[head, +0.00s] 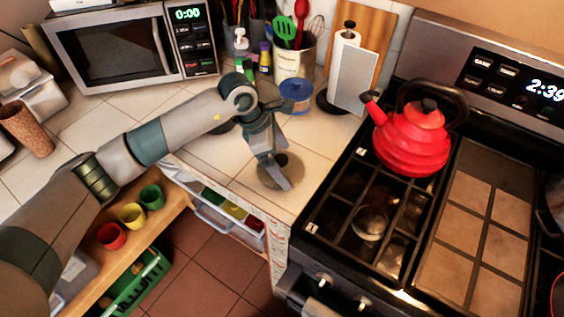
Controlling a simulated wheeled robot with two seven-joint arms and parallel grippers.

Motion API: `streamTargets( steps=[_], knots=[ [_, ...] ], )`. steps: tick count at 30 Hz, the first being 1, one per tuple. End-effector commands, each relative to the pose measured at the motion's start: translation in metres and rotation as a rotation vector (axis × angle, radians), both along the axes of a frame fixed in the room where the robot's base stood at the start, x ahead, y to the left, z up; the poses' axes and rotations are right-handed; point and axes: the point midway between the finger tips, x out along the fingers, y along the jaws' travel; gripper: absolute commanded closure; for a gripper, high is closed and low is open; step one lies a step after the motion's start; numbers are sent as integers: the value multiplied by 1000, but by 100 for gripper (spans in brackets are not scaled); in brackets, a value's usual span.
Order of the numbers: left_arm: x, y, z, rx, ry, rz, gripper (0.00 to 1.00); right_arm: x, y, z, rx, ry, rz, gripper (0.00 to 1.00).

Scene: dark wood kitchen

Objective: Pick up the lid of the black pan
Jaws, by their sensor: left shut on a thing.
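A round brownish, see-through lid (268,179) with a dark knob (282,159) is at the front part of the tiled counter, left of the stove. My left gripper (284,172) comes down over it from above and is shut on the lid, around its knob area. The fingers hide part of the lid, and I cannot tell whether it touches the counter. A dark pan (547,204) is cut off at the right edge of the head view; I cannot tell whether it is the black pan. My right gripper is not in view.
A red kettle (410,140) stands on the stove (345,195), right of the lid. Behind are a blue-lidded jar (296,96), a utensil holder (294,62), a paper-towel stand (342,70) and a microwave (115,45). Coloured cups (132,216) stand on a lower shelf.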

Motion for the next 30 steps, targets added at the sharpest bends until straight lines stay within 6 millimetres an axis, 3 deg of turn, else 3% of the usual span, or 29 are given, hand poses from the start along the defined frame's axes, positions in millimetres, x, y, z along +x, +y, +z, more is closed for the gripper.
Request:
streamTargets(
  steps=[7, 12, 24, 30],
  knots=[
    [1, 0, 18, -1, -1, -1, 29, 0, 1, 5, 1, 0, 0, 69],
    [1, 0, 45, -1, -4, -1, 29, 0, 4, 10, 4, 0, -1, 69],
    [-51, -59, 88, -3, -4, -6, 29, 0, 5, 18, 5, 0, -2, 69],
    [-69, -79, 103, -1, -2, -3, 29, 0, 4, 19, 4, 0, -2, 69]
  ],
)
